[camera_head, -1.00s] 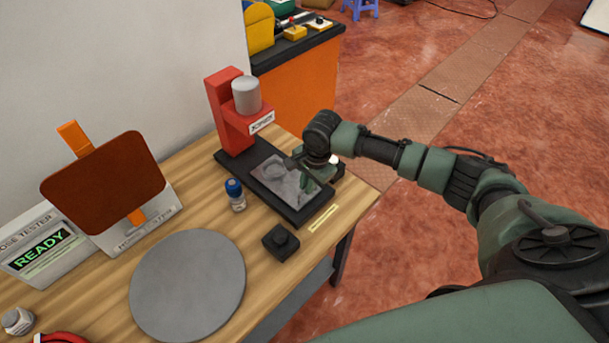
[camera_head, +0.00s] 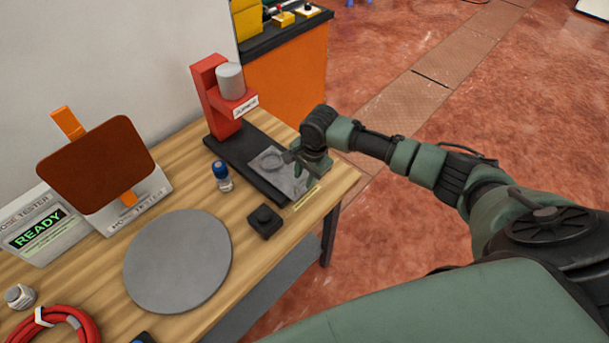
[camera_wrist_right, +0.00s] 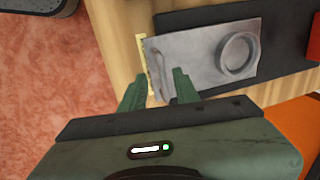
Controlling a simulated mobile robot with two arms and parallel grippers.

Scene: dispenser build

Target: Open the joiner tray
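The joiner is a red press (camera_head: 215,98) with a grey cylinder on top and a black base (camera_head: 238,148). Its tray is a grey metal plate (camera_head: 262,163) with a round ring on it. In the right wrist view the tray (camera_wrist_right: 198,58) lies slightly skewed, its handle end past the base's end. My right gripper (camera_head: 297,170) is at that end. In the wrist view its fingers (camera_wrist_right: 157,80) are apart, one over the tray and one outside it, with the thin handle bar (camera_wrist_right: 158,62) between them; contact is unclear. My left gripper is out of view.
On the wooden table (camera_head: 235,275) are a blue-capped bottle (camera_head: 222,177), a black block with a knob (camera_head: 264,221), a grey disc (camera_head: 178,262) and a tester reading READY (camera_head: 38,232). Open floor lies beyond the table's right edge.

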